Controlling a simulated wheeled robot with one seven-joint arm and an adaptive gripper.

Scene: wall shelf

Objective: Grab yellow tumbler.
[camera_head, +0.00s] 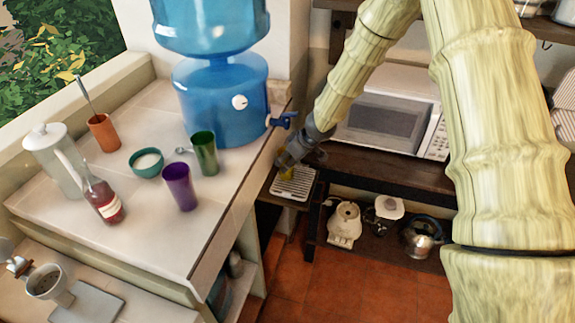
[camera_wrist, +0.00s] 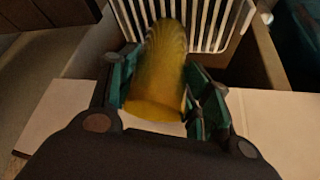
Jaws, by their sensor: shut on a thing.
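The yellow tumbler (camera_wrist: 158,78) shows large in the wrist view, between the two fingers of my gripper (camera_wrist: 160,105). The fingers are shut on its sides. In the head view my gripper (camera_head: 287,163) is at the end of the arm, above a small slatted tray (camera_head: 294,190). Only a small yellow part of the tumbler (camera_head: 286,174) shows there, below the gripper; the rest is hidden. The white slats (camera_wrist: 222,22) also show behind the tumbler in the wrist view. I cannot tell whether the tumbler touches the tray.
A blue water dispenser (camera_head: 222,100) stands on the white counter, its tap (camera_head: 284,120) close to my gripper. Purple (camera_head: 180,186) and green (camera_head: 205,152) tumblers stand on the counter. A microwave (camera_head: 390,115) is to the right of my gripper. A kettle (camera_head: 421,238) sits on the lower shelf.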

